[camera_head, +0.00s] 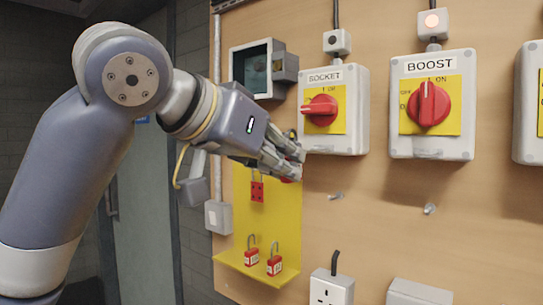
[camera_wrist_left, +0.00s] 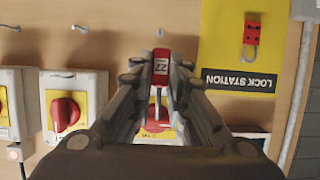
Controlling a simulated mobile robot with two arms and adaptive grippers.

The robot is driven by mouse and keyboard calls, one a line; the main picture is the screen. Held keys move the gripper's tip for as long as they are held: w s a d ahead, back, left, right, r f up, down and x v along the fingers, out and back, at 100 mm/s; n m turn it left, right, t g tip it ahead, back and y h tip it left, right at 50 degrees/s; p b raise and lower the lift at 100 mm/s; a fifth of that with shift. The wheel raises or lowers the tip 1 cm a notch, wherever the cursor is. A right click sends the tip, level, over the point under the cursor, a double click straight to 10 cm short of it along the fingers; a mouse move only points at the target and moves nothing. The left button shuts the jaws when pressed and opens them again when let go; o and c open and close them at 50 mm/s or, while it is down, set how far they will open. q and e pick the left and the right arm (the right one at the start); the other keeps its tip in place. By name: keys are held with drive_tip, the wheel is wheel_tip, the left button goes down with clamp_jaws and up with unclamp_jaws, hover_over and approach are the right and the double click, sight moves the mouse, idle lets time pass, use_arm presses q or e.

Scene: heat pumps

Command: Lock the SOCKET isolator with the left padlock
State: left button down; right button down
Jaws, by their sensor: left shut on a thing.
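My left gripper (camera_head: 290,158) is shut on a red padlock with a white label; the padlock shows between the fingers in the left wrist view (camera_wrist_left: 161,65). Its metal shackle points toward the isolator. The SOCKET isolator (camera_head: 348,85) is a grey box with a yellow plate and red rotary handle (camera_head: 320,109), turned sideways. The gripper is just below and left of this box, with the padlock apart from the handle as far as I can tell. In the left wrist view the SOCKET handle (camera_wrist_left: 158,125) is partly hidden behind the shackle. My right gripper is out of view.
The BOOST isolator (camera_head: 455,100) is to the right, its handle upright. The yellow lock station (camera_head: 283,215) below holds a red hasp (camera_head: 257,191) and two red padlocks (camera_head: 251,257) on its ledge. Metal pegs (camera_head: 430,208) stick out of the board. A grey-framed box (camera_head: 240,65) is upper left.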

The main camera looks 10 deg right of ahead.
use_arm(q)
drive_tip(key=shift+w+d+r+p, duration=0.1)
drive_tip(key=shift+w+d+p, duration=0.15)
drive_tip(key=shift+w+d, duration=0.25)
drive_tip(key=shift+w+d+p, duration=0.2)
drive_tip(key=shift+w+d, duration=0.1)
drive_tip(key=shift+d, duration=0.3)
drive_tip(key=shift+w+d+p, duration=0.4)
drive_tip(key=shift+d+p, duration=0.05)
drive_tip(key=shift+d, duration=0.05)
drive_tip(key=shift+w+d, duration=0.35)
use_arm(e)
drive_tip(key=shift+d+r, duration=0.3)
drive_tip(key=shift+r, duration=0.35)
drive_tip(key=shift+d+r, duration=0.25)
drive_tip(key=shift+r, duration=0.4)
use_arm(q)
drive_tip(key=shift+p, duration=0.45)
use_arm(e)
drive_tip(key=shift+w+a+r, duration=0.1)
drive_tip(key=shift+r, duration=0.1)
use_arm(q)
drive_tip(key=shift+s, duration=0.1)
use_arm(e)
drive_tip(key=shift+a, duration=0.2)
use_arm(q)
drive_tip(key=shift+d+p, duration=0.1)
drive_tip(key=shift+p, duration=0.2)
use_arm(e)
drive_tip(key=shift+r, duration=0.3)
